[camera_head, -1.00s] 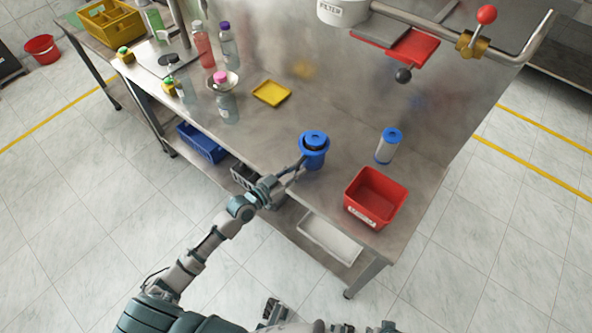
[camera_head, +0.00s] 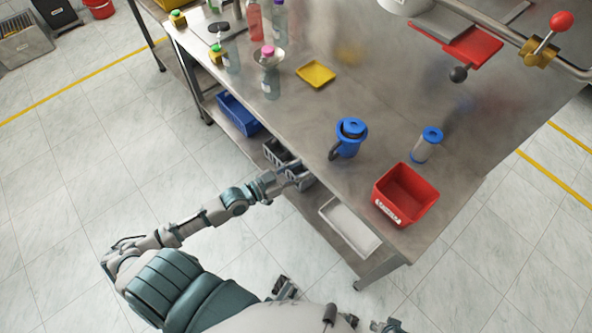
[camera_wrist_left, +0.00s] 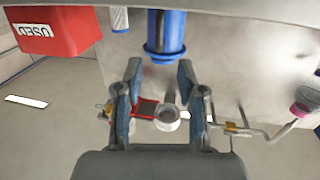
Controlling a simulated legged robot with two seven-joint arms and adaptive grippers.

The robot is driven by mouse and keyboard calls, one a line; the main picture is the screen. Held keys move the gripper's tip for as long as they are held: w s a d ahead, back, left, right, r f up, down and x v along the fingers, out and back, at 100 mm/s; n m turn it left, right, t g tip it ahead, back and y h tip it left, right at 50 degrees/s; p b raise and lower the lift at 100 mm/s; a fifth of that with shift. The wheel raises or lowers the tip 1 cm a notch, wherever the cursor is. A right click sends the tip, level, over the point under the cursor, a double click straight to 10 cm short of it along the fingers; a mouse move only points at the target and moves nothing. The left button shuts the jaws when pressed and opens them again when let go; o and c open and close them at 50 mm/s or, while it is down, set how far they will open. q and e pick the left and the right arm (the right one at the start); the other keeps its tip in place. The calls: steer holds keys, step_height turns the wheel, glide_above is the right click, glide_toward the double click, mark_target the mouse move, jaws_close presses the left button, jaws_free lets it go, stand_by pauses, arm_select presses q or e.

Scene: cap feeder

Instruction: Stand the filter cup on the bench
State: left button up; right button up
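The blue filter cup (camera_head: 346,146) stands upright on the steel bench (camera_head: 300,112), near its front edge. A dark ring and a blue top show in its mouth, and a dark handle points toward me. In the left wrist view, which is upside down, the cup (camera_wrist_left: 166,32) is beyond the fingers. My left gripper (camera_head: 300,173) is at the bench's front edge, apart from the cup. Its two fingers (camera_wrist_left: 160,92) are spread with nothing between them. A small part at the bottom edge of the head view may be my right gripper (camera_head: 388,326); its fingers are unclear.
A red bin (camera_head: 393,213) and a white cartridge with blue ends (camera_head: 424,147) stand to the right of the cup. A yellow tray (camera_head: 316,73) and several bottles are farther left. A red plate and ball-ended levers hang over the back. Bare bench surrounds the cup.

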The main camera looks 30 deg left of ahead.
arm_select(q)
steer(key=s+d+f+n+g+y, duration=0.1)
steer(key=s+d+f+g+y, duration=0.1)
steer(key=s+f+g, duration=0.5)
steer(key=s+d+f+y, duration=0.2)
steer(key=s+f, duration=0.3)
steer(key=f, duration=0.6)
steer(key=s+f+n+g+y, duration=0.1)
steer(key=s+f+g+y, duration=0.1)
steer(key=s, duration=0.4)
steer(key=s+a+f+n+g+y, duration=0.1)
steer(key=s+f+n+g+y, duration=0.1)
steer(key=s+f+g, duration=0.2)
steer(key=shift+s+a+y, duration=0.25)
steer(key=shift+s+y, duration=0.05)
steer(key=shift+s, duration=0.95)
steer(key=shift+a, duration=0.1)
